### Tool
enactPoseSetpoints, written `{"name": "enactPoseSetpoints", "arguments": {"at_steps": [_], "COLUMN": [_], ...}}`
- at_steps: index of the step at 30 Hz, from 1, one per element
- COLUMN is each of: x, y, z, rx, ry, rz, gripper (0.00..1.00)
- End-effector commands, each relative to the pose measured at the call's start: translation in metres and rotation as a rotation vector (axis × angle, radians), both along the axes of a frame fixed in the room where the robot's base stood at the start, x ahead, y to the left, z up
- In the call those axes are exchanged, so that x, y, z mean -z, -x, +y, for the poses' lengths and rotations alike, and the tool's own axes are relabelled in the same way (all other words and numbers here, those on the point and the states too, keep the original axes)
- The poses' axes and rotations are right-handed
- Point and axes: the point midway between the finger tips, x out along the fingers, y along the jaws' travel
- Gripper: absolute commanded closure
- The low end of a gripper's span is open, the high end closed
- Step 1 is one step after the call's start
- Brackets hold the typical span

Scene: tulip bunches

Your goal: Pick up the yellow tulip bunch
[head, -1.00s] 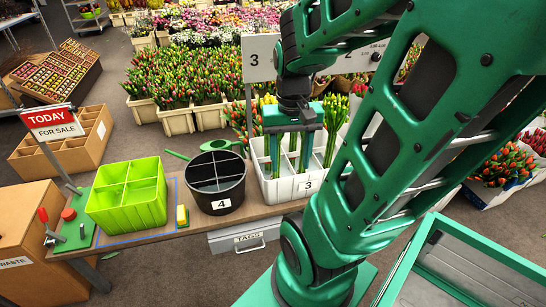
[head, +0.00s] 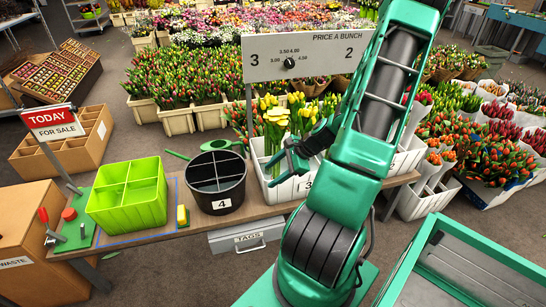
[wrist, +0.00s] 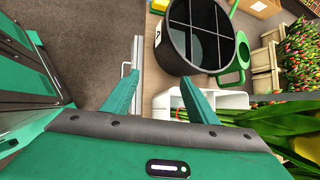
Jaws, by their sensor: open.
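Green leaves and a yellow patch (wrist: 312,142) show at that view's right edge, beside the gripper. My arm hides the crate's right part.
The black bucket (head: 216,187) marked 4 stands left of the crate, with a green watering can (head: 222,145) behind it. A lime-green divided box (head: 127,205) and a yellow sponge (head: 182,216) are farther left. A price sign (head: 305,57) rises behind the crate.

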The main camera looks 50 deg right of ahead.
Motion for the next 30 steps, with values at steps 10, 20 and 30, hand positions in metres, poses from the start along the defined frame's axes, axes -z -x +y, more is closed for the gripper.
{"name": "enactPoseSetpoints", "arguments": {"at_steps": [10, 20, 30], "x": [-0.006, -0.023, -0.008], "y": [-0.034, -0.039, -0.074], "z": [-0.076, -0.124, -0.129], "rx": [0.628, 0.843, 0.849], "ry": [-0.409, -0.501, -0.500], "rz": [-0.264, -0.395, -0.400], "gripper": [0.47, 0.47, 0.47]}}
